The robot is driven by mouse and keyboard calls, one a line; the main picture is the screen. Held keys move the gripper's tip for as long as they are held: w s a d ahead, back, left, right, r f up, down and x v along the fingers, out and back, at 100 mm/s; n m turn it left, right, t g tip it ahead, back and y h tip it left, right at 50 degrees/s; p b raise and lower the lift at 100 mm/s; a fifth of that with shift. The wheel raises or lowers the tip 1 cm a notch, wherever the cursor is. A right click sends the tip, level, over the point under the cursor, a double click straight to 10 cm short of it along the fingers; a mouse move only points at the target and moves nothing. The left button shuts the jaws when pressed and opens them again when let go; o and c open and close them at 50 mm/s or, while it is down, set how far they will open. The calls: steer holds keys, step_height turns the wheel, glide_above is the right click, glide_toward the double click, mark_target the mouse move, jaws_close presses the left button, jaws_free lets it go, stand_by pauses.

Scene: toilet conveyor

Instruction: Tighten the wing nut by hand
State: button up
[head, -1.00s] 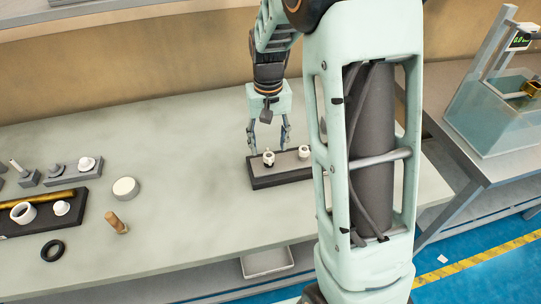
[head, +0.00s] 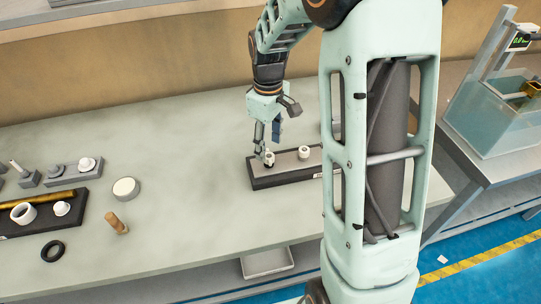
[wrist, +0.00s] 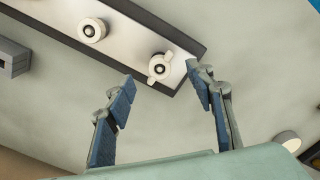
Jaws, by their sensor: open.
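A pale wing nut (head: 269,160) sits on a stud near the left end of a dark block with a light top (head: 287,163). In the wrist view the wing nut (wrist: 160,68) shows two small wings around a dark centre. My gripper (head: 268,146) is open above the left end of the block. In the wrist view its blue-padded fingertips (wrist: 161,71) are spread on either side of the wing nut, with visible gaps. I cannot tell the exact height between fingertips and nut.
A second pale round fitting (head: 304,152) stands farther right on the block. A white disc (head: 126,189), a wooden peg (head: 117,222) and a black ring (head: 53,251) lie to the left. The table between is clear.

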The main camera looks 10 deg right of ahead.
mark_target(269, 156)
steer(key=n, duration=0.3)
steer(key=shift+n+p, duration=0.3)
steer(key=shift+r+n+p, duration=0.15)
steer(key=shift+n+p, duration=0.35)
steer(key=shift+n, duration=0.7)
steer(key=shift+n+p, duration=0.3)
steer(key=shift+n, duration=0.7)
steer(key=shift+f, duration=0.3)
steer(key=shift+f+b, duration=1.15)
steer(key=shift+f, duration=0.5)
